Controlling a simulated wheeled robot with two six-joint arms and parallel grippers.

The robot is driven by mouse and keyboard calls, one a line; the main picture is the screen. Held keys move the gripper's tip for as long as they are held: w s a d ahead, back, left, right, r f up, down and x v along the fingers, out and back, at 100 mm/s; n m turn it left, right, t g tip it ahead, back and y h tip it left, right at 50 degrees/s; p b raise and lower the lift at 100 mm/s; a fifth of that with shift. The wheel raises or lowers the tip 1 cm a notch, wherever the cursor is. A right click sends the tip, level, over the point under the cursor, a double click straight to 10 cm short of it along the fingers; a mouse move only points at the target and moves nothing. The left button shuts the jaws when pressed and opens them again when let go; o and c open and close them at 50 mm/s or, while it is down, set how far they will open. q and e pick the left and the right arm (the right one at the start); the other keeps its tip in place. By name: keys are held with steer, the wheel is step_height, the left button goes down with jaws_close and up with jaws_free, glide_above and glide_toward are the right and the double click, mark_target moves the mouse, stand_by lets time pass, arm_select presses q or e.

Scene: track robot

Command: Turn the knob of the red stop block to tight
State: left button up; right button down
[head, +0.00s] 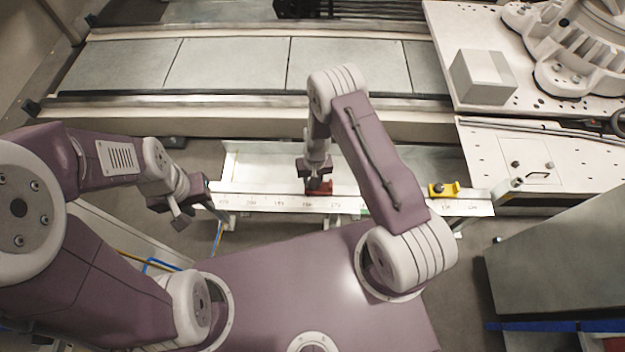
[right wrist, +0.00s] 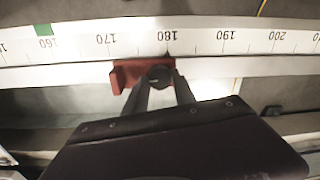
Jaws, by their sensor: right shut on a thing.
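The red stop block (head: 321,188) sits on the white ruler rail (head: 290,203) in the head view, partly hidden under my right arm. In the right wrist view the red stop block (right wrist: 127,74) lies against the scale close to the 180 mark. Its dark round knob (right wrist: 159,76) is between the fingertips of my right gripper (right wrist: 160,84), which is shut on it. The knob's turn position cannot be read. My right gripper (head: 315,183) also shows in the head view, above the block. My left gripper (head: 180,214) hangs near the rail's left end, apart from it; its fingers are too small to judge.
A yellow stop block (head: 444,189) sits on the rail further right. A green mark (right wrist: 43,29) shows on the scale. A grey box (head: 482,77) and a white machine stand on the plate at the back right. A grey cabinet (head: 555,270) is at the right.

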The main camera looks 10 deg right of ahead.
stand_by(0.4)
steer(key=c, duration=1)
jaws_free()
steer(key=shift+c, duration=0.2)
steer(key=r+p, duration=0.1)
steer(key=r, duration=0.3)
steer(key=r+p, duration=0.2)
steer(key=r, duration=0.2)
steer(key=shift+d+r, duration=0.2)
steer(key=shift+r, duration=0.35)
